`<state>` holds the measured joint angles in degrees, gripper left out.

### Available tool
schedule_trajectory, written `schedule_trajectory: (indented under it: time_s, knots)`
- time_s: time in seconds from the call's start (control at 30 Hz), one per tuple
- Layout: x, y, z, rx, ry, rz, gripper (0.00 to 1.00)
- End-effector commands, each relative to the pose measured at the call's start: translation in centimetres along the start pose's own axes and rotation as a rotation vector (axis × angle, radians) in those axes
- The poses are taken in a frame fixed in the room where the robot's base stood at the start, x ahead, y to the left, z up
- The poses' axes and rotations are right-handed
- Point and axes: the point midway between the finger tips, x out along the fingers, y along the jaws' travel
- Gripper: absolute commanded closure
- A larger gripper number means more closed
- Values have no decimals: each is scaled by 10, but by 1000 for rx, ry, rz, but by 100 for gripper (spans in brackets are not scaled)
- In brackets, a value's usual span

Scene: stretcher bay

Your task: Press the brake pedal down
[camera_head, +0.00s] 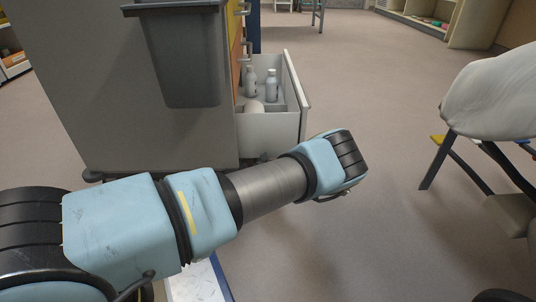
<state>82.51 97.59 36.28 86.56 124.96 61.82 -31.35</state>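At the right edge stands part of a stretcher (443,165) with a dark frame and a white padded or sheeted top (492,92). A small yellow part (437,140) sticks out at the left of its frame, just below the white top. A small blue part shows farther right. I cannot tell whether either is the brake pedal. A dark wheel-like shape shows at the bottom right edge. My light-blue arm crosses the picture from lower left to the middle, left of the stretcher and apart from it in the picture. My gripper is not visible.
A grey cart (120,110) with a hanging grey bin (185,55) stands behind my arm. Its open drawer (268,133) holds white bottles (271,84) and juts rightward. Open floor (385,110) lies between cart and stretcher. Shelving stands at the back right.

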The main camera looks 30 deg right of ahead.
Motion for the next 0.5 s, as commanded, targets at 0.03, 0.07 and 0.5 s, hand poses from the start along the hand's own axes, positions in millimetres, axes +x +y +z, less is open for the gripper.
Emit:
schedule_trajectory:
  time_s: [0.03,0.07,0.5]
  knots:
    - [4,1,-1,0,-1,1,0]
    - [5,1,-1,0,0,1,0]
    - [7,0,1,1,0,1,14]
